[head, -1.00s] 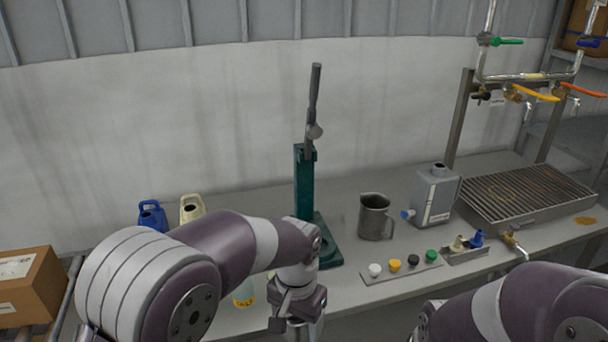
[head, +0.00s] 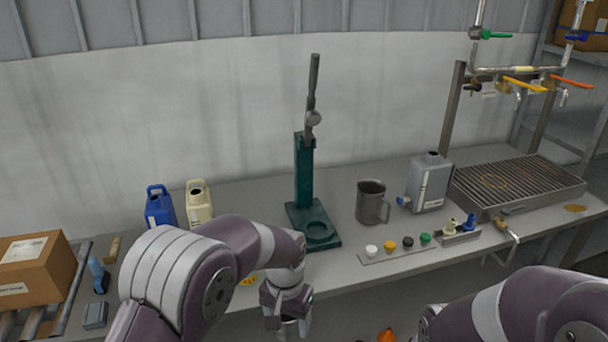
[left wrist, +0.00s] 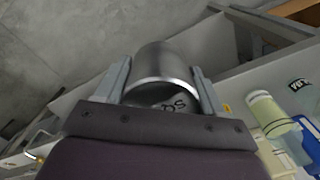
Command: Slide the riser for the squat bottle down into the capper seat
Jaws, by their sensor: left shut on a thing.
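The green capper (head: 304,175) with its tall lever stands on the bench in the head view. Its round seat (head: 320,231) in the base plate looks empty. My left gripper (head: 288,324) is low in front of the bench's front edge, nearer to me than the capper and a little to its left. In the left wrist view, its two fingers (left wrist: 165,85) are shut on a smooth grey metal cylinder, the riser (left wrist: 166,66), with dark letters partly visible on its end face. The riser is mostly hidden in the head view. My right gripper is out of view; only the arm shows.
Right of the capper stand a metal jug (head: 371,203), a strip of coloured caps (head: 397,249) and a grey can (head: 430,185). Blue (head: 160,208) and cream (head: 199,203) jugs stand left. A carton (head: 36,270) is far left. Bench around the capper's front is fairly clear.

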